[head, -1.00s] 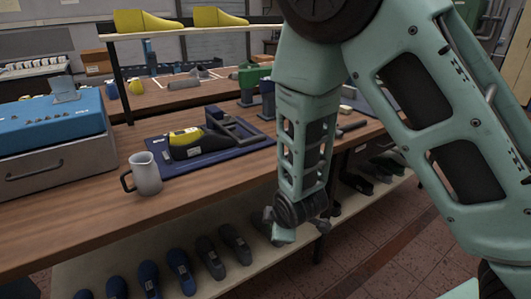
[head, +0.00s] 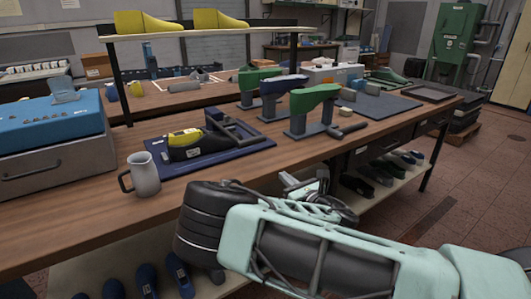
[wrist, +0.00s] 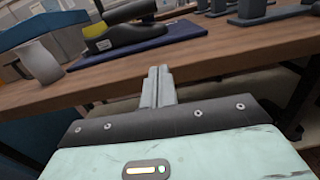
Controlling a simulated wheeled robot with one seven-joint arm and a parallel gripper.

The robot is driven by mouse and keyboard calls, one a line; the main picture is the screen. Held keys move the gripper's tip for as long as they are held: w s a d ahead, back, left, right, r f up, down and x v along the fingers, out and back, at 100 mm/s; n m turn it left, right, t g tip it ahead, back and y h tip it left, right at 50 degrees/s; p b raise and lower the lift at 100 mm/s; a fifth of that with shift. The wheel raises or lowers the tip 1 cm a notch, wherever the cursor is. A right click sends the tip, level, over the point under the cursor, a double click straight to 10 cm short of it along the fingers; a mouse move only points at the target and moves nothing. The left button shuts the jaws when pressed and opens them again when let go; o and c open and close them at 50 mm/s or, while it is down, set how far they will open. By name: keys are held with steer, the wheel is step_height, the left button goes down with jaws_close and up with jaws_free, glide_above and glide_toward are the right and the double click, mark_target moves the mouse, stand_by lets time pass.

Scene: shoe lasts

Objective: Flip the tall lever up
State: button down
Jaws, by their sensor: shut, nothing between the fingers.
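On a blue mat (head: 215,152) on the bench lies a clamp-like fixture with a yellow and black shoe last (head: 186,140). Dark grey bars (head: 228,132) rise at its right end; which one is the tall lever I cannot tell for sure. The wrist view also shows the mat (wrist: 170,40) and the last (wrist: 112,36) at the top, beyond the bench edge. My gripper (head: 305,183) is in front of the bench's front edge, right of and nearer than the fixture. In the wrist view its fingers (wrist: 157,85) are together and empty, apart from the fixture.
A grey jug (head: 145,174) stands left of the mat. Green and blue lasts on stands (head: 308,112) are to the right, with a dark bar (head: 348,130) beside them. A blue-topped box (head: 50,125) is at far left.

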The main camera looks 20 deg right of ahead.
mark_target(267, 171)
steer(key=shift+a+r+n, duration=0.1)
steer(key=shift+a+n, duration=0.05)
steer(key=shift+n, duration=0.15)
steer(key=p+x, duration=0.1)
steer(key=x, duration=0.8)
steer(key=shift+w+a+r+p, duration=0.15)
steer(key=shift+w+p, duration=0.2)
steer(key=shift+w, duration=0.05)
steer(key=shift+w+r+p, duration=0.15)
steer(key=shift+r+p, duration=0.15)
steer(key=shift+r, duration=0.3)
steer(key=shift+w+r+p, duration=0.15)
steer(key=shift+r+p, duration=0.1)
steer(key=shift+r, duration=0.35)
steer(key=shift+w+a+r, duration=0.1)
steer(key=shift+w+r, duration=0.05)
steer(key=shift+r, duration=0.5)
steer(key=shift+r+p, duration=0.1)
steer(key=shift+p, duration=0.25)
